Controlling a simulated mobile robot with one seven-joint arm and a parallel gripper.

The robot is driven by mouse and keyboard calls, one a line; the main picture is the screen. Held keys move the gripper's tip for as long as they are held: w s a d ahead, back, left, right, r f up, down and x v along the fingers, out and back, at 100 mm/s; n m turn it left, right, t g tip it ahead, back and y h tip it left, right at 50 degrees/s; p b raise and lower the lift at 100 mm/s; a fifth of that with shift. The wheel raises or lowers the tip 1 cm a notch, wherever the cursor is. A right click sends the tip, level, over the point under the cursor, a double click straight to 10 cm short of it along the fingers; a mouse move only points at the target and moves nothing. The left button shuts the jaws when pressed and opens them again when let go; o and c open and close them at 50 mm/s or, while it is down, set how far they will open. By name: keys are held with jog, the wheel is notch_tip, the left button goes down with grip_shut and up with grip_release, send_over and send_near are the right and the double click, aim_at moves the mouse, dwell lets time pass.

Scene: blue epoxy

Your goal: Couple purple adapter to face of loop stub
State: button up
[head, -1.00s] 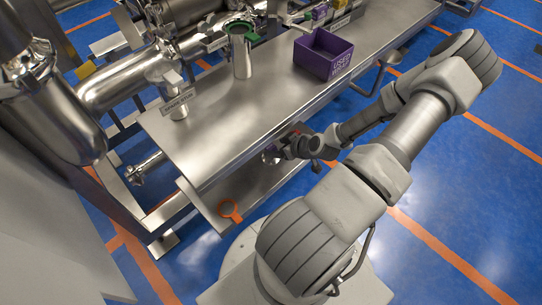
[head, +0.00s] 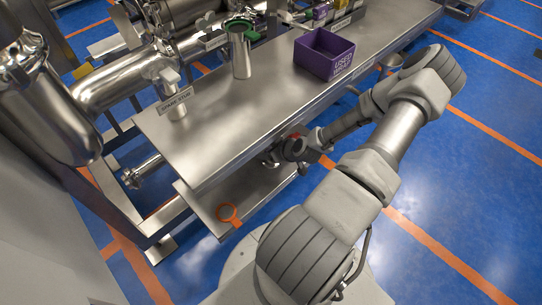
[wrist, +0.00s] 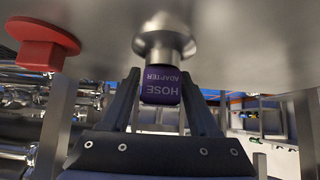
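The purple adapter (wrist: 161,88) shows in the wrist view with an upside-down "HOSE ADAPTER" label. Its flared metal end (wrist: 165,45) meets a grey metal surface at the top of the picture. My gripper (wrist: 161,78) has one dark finger on each side of the purple body, very close to it; whether they press on it cannot be told. In the head view my gripper (head: 274,157) is low at the table's front edge, over the lower shelf; the adapter cannot be made out there. I cannot tell which pipe end is the loop stub.
A purple bin (head: 323,53), a green-topped cylinder (head: 241,55) and a signed stub (head: 173,100) stand on the table.

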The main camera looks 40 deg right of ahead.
grip_shut()
jog(key=shift+r, duration=0.15)
